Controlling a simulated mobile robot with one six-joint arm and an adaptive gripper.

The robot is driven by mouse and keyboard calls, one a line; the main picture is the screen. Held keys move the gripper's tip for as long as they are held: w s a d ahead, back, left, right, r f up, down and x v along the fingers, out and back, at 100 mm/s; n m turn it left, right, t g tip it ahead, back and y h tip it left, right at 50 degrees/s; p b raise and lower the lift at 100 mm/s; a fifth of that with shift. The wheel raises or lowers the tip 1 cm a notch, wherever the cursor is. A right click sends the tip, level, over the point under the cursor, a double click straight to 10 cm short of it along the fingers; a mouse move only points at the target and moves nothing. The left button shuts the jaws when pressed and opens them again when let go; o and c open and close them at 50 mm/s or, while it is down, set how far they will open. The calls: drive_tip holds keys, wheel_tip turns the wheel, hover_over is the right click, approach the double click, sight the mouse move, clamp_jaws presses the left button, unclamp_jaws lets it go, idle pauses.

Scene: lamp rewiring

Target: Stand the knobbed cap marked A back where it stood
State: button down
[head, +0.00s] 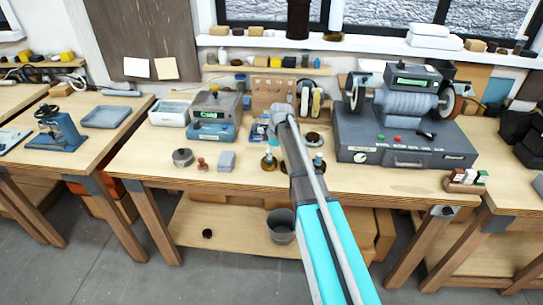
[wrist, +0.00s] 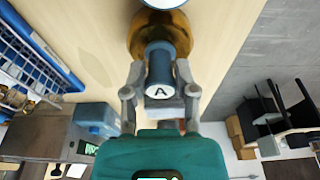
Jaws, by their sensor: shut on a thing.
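The knobbed cap marked A has a blue knob (wrist: 159,65) with a white A label on its end, and an amber rounded part (wrist: 145,32) beyond it. My gripper (wrist: 160,95) is shut on the knob, one finger on each side. In the head view the amber part (head: 268,165) shows at the bench top, left of my arm. I cannot tell whether it touches the wood. A similar cap with a teal knob and amber base (head: 318,166) stands just right of my arm.
A grey grinding machine (head: 405,150) fills the bench to the right. A grey round tin (head: 183,157), a small brown stamp (head: 202,163) and a grey block (head: 227,160) stand to the left. A dark disc (head: 312,138) lies behind. The bench front strip is mostly clear.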

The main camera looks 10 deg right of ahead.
idle(0.3)
drive_tip(key=shift+c, duration=2)
unclamp_jaws()
drive_tip(key=p+v, duration=1.1)
drive_tip(key=v, duration=0.1)
drive_tip(key=shift+p, duration=0.4)
